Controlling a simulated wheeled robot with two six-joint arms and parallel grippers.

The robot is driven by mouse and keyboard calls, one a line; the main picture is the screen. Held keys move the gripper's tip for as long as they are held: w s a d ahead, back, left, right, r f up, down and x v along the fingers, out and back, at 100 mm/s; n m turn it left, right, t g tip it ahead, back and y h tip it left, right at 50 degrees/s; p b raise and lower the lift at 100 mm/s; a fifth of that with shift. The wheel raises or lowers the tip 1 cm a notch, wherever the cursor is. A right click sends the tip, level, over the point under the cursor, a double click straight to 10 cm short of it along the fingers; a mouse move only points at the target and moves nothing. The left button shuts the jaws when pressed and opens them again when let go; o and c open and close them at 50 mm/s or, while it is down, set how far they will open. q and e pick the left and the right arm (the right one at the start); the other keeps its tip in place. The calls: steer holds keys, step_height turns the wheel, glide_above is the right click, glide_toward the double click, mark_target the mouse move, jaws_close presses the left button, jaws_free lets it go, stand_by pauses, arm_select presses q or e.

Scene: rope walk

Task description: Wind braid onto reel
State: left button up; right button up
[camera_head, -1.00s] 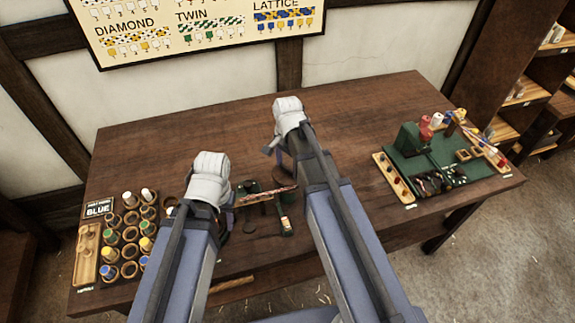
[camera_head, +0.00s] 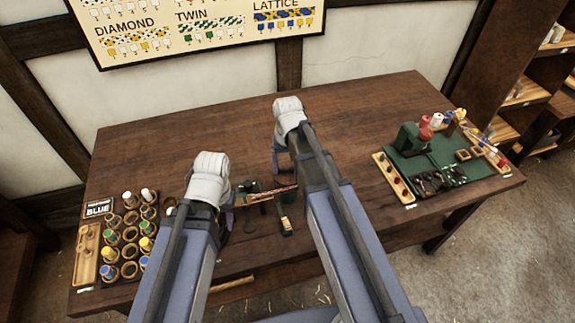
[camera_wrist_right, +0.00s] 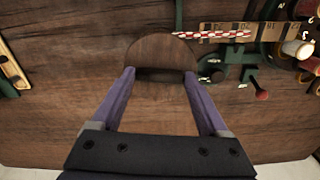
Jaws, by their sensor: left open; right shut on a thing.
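My right gripper (camera_wrist_right: 160,76) is shut on a round brown wooden piece, seemingly the reel (camera_wrist_right: 163,50), held between its two purple fingers. In the head view the right gripper (camera_head: 278,164) is over the middle of the table, and its arm hides the reel. A red-and-white braid (camera_wrist_right: 208,37) runs from beside the reel toward a green device (camera_wrist_right: 240,57) at the right of the right wrist view. The braid (camera_head: 268,194) also shows in the head view, between my two arms. My left gripper (camera_head: 229,214) is open, beside the braid's left end; its fingertips are partly hidden.
A green mat (camera_head: 440,151) with tools and spools lies at the right. The table's back (camera_head: 190,135) is clear.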

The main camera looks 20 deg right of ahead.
mark_target(287, 168)
steer(key=n, duration=0.3)
steer(key=shift+n, duration=2.2)
steer(key=o, duration=1.2)
steer(key=shift+o, duration=0.2)
steer(key=shift+r, duration=0.15)
step_height(287, 168, up, 8)
steer(key=p, duration=0.8)
steer(key=shift+f, duration=0.2)
